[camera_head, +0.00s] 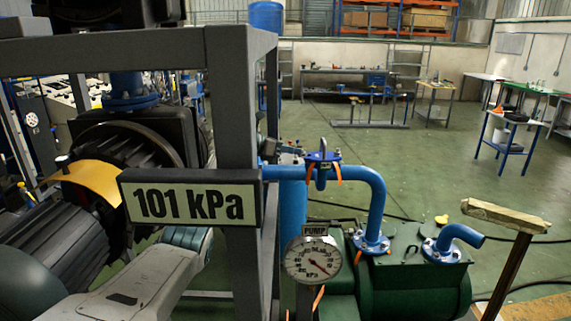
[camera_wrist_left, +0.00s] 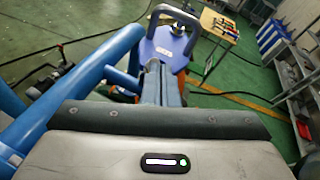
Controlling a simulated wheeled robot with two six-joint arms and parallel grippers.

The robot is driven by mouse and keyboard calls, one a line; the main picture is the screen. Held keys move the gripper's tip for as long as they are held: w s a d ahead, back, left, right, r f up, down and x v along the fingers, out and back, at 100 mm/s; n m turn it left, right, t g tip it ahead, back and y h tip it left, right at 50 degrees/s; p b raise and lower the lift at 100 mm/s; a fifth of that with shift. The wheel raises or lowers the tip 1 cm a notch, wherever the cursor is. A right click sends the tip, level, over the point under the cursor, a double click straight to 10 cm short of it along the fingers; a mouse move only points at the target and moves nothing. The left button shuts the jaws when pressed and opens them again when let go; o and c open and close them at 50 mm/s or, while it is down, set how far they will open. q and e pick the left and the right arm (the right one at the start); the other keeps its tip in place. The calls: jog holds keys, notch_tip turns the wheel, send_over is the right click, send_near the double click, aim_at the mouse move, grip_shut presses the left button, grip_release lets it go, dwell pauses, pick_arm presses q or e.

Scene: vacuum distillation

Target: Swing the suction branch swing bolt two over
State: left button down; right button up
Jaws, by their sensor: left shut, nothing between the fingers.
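The suction branch is a blue pipe (camera_head: 360,178) in the head view, with a blue clamp flange (camera_head: 322,158) on its horizontal run. Orange swing bolts (camera_head: 338,174) hang at the flange's sides. In the left wrist view a blue flange plate (camera_wrist_left: 166,48) with a small white label lies just beyond the fingers, with orange parts (camera_wrist_left: 125,95) beside it. Which bolt is number two, I cannot tell. My left gripper (camera_head: 188,238) comes in from the lower left, partly behind the sign and post. Its fingers (camera_wrist_left: 160,82) are shut and empty. My right gripper is not in view.
A grey frame post (camera_head: 232,110) and a "101 kPa" sign (camera_head: 190,203) stand close in front of the left arm. A pump gauge (camera_head: 312,260) and green pump body (camera_head: 415,285) sit below the pipe. A wood-topped post (camera_head: 505,215) stands at right. Open floor lies behind.

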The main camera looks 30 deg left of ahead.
pick_arm(q)
jog(key=shift+w+d+r+b, duration=0.55)
jog(key=shift+w+d+b, duration=0.15)
jog(key=shift+w+d, duration=0.2)
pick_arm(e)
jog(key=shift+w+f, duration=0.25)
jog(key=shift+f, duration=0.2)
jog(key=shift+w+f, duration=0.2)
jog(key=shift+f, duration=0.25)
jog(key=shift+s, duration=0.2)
